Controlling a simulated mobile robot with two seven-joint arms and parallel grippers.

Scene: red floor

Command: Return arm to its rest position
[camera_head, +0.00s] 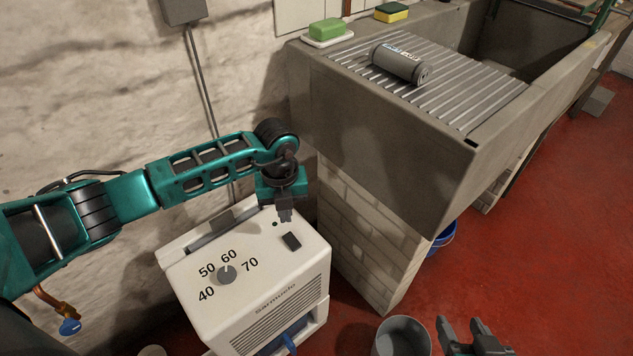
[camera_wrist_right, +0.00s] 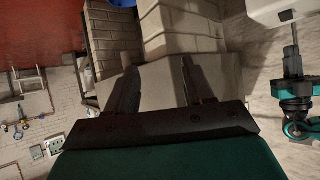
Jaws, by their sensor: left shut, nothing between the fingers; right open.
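My left arm (camera_head: 205,167) reaches in from the left over the white appliance. My left gripper (camera_head: 286,214) points down, shut and empty, just above the appliance's top near a dark rectangular switch (camera_head: 291,241). Whether the fingertips touch the surface I cannot tell. The left gripper also shows at the right of the right wrist view (camera_wrist_right: 292,62). My right gripper (camera_head: 470,328) is at the bottom edge of the head view, open with nothing between its fingers. In the right wrist view, its two fingers (camera_wrist_right: 160,80) are spread apart. The rest of my right arm is hidden.
The white appliance (camera_head: 205,285) has a dial (camera_head: 226,275) marked 40 to 70. A concrete sink (camera_head: 385,130) holds a grey cylinder (camera_head: 399,63) on its ribbed top, near green soap (camera_head: 326,29) and a sponge (camera_head: 391,12). A grey bucket (camera_head: 402,338) stands beside my right gripper.

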